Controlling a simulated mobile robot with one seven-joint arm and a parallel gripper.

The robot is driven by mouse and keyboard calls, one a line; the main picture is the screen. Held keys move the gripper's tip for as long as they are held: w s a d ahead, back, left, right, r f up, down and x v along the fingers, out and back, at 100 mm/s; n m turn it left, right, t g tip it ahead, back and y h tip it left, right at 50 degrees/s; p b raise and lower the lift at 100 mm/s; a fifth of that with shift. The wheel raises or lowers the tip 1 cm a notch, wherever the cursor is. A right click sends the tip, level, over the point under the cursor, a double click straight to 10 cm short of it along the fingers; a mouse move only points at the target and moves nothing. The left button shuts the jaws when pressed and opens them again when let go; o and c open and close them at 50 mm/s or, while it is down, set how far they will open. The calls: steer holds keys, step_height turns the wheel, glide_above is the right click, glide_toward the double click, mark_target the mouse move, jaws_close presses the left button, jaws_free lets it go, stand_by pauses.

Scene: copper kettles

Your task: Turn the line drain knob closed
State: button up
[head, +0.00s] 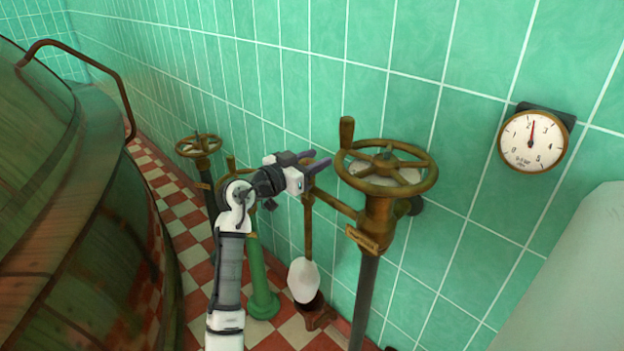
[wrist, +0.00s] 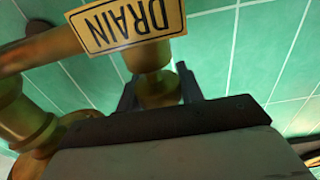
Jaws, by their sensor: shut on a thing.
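In the wrist view, a yellow plate marked DRAIN (wrist: 128,25) appears upside down beside a brass pipe. Just below it in the picture is the brass drain knob (wrist: 158,90), with a finger of my gripper (wrist: 158,86) on each side. My gripper is shut on this knob. In the head view, my gripper (head: 318,161) reaches right to the small brass fitting left of the large handwheel. There the knob is mostly hidden by the fingers, and its turn angle cannot be told.
A large brass handwheel (head: 386,168) on a dark post stands close right of my gripper. A smaller handwheel (head: 198,145) is behind at left. A pressure gauge (head: 533,141) hangs on the green tiled wall. A big copper kettle (head: 60,200) fills the left.

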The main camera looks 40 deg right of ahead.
steer(key=m+g+b, duration=0.1)
steer(key=g+b, duration=0.1)
steer(key=shift+s+f+m+g, duration=0.1)
steer(key=shift+f+m+g, duration=0.2)
steer(key=shift+m+g, duration=0.1)
steer(key=m+g, duration=0.2)
steer(key=g, duration=0.1)
steer(key=g+y+b, duration=0.1)
steer(key=shift+s+r+m, duration=0.25)
steer(key=shift+m, duration=0.15)
steer(key=m+g, duration=0.1)
steer(key=m+g+y, duration=0.1)
steer(key=g, duration=0.1)
steer(key=shift+s+r+y, duration=0.1)
steer(key=shift+s+y, duration=0.05)
steer(key=shift+y, duration=0.15)
steer(key=shift+s+a+m+g+y, duration=0.1)
steer(key=shift+m+g+y, duration=0.35)
steer(key=shift+g, duration=0.25)
steer(key=shift+s+a+m+g+y, duration=0.1)
steer(key=shift+m+g+y, duration=0.3)
steer(key=shift+g, duration=0.3)
steer(key=shift+m, duration=0.35)
steer(key=o, duration=1)
steer(key=shift+w, duration=0.1)
